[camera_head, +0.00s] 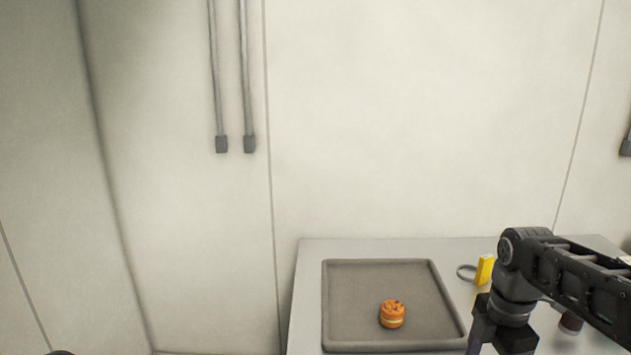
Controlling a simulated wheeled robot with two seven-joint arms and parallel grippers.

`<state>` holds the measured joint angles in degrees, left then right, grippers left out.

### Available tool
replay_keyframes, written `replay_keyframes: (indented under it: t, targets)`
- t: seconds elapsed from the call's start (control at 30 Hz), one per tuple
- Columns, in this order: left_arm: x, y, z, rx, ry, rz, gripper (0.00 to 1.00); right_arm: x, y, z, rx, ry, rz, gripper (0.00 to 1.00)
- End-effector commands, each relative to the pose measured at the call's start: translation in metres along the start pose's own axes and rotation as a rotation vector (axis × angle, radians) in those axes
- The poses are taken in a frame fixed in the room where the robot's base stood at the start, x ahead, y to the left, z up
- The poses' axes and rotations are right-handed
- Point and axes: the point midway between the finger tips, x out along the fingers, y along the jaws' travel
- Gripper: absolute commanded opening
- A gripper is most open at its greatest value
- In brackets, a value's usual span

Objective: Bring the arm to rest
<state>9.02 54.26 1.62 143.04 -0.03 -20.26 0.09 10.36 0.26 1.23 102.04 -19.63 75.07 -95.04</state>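My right arm comes in from the right, over the right part of the table. My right gripper (495,342) points down beside the tray's right edge, and its fingertips are cut off by the bottom of the view, so its opening cannot be told. My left gripper is not in view; only a small dark shape shows at the bottom left edge. A small round orange-brown filled item (392,315) with a pale middle layer sits on the grey tray (340,290), apart from the gripper.
The tray lies on a light grey table (310,262) against pale cabinet panels. Long door handles (247,80) hang on the left.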

Motion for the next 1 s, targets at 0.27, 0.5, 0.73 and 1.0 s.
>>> replay_keyframes:
  t: [0.27,0.5,0.73,1.0]
  targets:
    - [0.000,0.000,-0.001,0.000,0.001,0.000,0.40,0.050,0.018,-0.026,0.101,0.045,0.004,0.77]
    - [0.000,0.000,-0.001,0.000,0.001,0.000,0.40,0.128,0.032,-0.072,0.289,0.122,-0.002,0.77]
    - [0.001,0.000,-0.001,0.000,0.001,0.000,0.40,0.253,0.008,-0.155,0.680,0.245,-0.072,0.77]
    - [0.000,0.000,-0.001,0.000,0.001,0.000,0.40,0.377,-0.103,-0.250,1.410,0.315,-0.230,0.77]
